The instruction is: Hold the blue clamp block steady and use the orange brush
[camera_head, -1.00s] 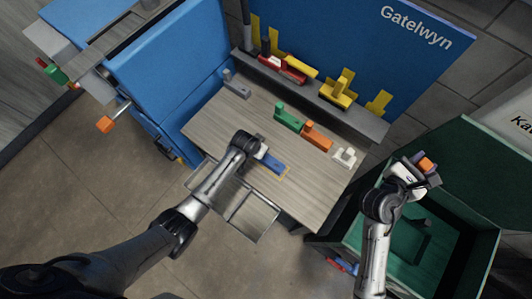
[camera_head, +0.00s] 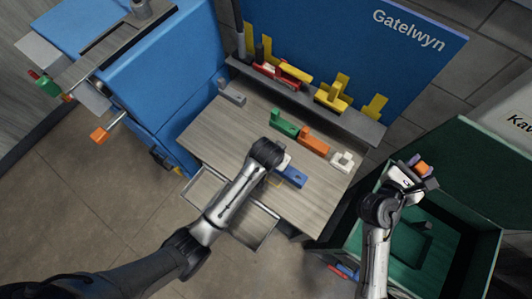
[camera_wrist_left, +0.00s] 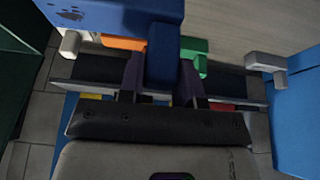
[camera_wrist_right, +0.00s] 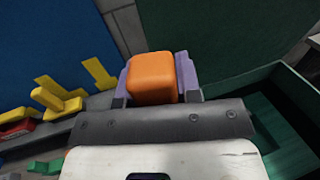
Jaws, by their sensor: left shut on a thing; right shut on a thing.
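The blue clamp block (camera_head: 292,177) is at the front part of the wooden worktop. My left gripper (camera_head: 284,165) is shut on it from above; the left wrist view shows the blue block (camera_wrist_left: 162,52) between the purple fingers. Whether it touches the worktop is hard to tell. My right gripper (camera_head: 418,168) is shut on an orange block-shaped piece (camera_wrist_right: 152,78), held up above the green bin. This piece looks like part of the orange brush; no bristles are visible, and its far side is hidden.
Green (camera_head: 284,123), orange (camera_head: 313,141) and white (camera_head: 342,161) blocks stand behind the blue one on the worktop (camera_head: 222,125). A grey block (camera_head: 231,92) is at the left. A rear shelf holds yellow and red parts. The green bin (camera_head: 480,262) is at the right.

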